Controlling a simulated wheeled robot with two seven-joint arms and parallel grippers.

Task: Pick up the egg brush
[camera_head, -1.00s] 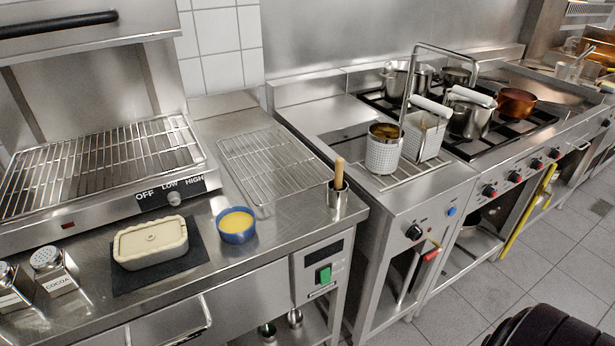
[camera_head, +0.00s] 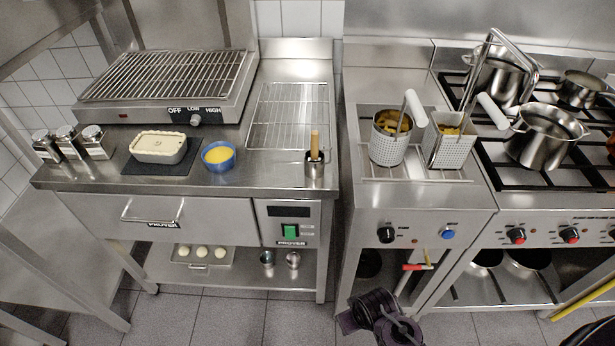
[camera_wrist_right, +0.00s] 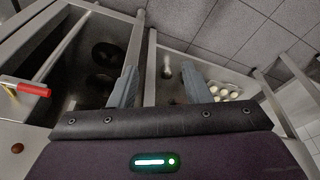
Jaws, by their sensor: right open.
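The egg brush (camera_head: 315,143) stands in a small metal cup (camera_head: 314,170) near the front right corner of the steel worktop. Its wooden handle points up, and its lower end is hidden in the cup. My right gripper (camera_wrist_right: 160,88) is open with nothing between its fingers in the right wrist view. That view faces the lower shelves and floor, and the brush is not in it. In the head view a dark part of my right arm (camera_head: 378,318) shows at the bottom, below and right of the brush. My left gripper is out of view.
A blue bowl of yellow liquid (camera_head: 218,156) and a pie (camera_head: 159,147) on a dark slab stand left of the cup. A wire rack (camera_head: 288,115) lies behind it. Fryer baskets (camera_head: 389,139) stand to the right, across a gap between the units.

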